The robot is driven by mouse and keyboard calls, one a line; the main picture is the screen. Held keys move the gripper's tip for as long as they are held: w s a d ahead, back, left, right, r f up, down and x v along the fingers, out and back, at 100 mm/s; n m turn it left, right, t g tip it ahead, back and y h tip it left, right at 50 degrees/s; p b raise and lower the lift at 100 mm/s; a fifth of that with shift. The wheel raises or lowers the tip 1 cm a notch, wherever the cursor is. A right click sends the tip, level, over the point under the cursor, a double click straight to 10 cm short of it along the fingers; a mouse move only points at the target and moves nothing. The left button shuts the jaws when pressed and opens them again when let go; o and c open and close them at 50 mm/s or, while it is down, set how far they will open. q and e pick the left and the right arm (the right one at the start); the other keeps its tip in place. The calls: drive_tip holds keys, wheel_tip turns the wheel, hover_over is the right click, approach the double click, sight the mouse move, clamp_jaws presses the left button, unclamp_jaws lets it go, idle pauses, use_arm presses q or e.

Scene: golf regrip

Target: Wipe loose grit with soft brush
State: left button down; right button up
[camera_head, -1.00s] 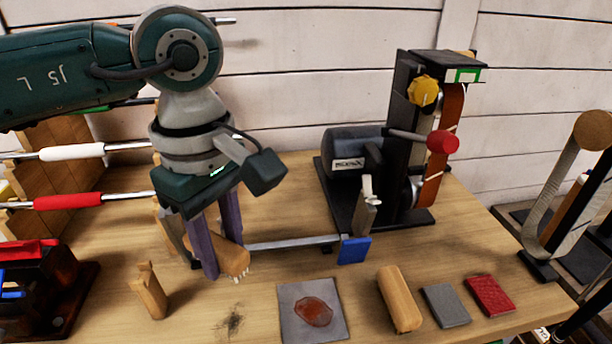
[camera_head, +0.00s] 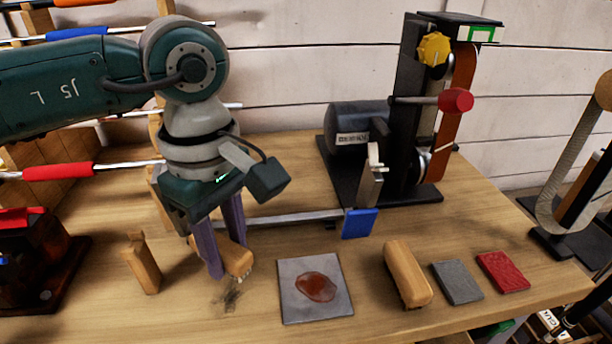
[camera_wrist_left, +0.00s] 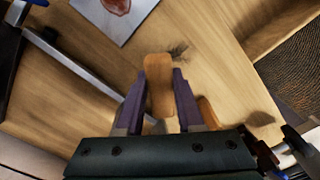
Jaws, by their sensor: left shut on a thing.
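The soft brush (camera_head: 238,260) has a tan wooden body with pale bristles on its underside. My left gripper (camera_head: 227,262) is shut on it, with the purple fingers on either side of its body. The brush is low over the workbench (camera_head: 190,318); I cannot tell whether the bristles touch the wood. The loose grit (camera_head: 232,297) is a dark smudge just in front of the brush. In the left wrist view the brush (camera_wrist_left: 158,88) sits between the fingers, and the grit (camera_wrist_left: 178,50) shows just beyond its end. My right gripper is not in view.
A grey plate (camera_head: 318,308) with a red-brown patch lies right of the grit. A wooden piece (camera_head: 143,265) stands left. A clamp bar (camera_head: 285,219) and belt sander (camera_head: 415,130) are behind. A wooden block (camera_head: 407,275), grey pad (camera_head: 457,281) and red pad (camera_head: 503,272) lie right.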

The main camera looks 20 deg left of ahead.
use_arm(q)
drive_tip(key=shift+f+b, duration=0.55)
drive_tip(key=shift+s, duration=0.1)
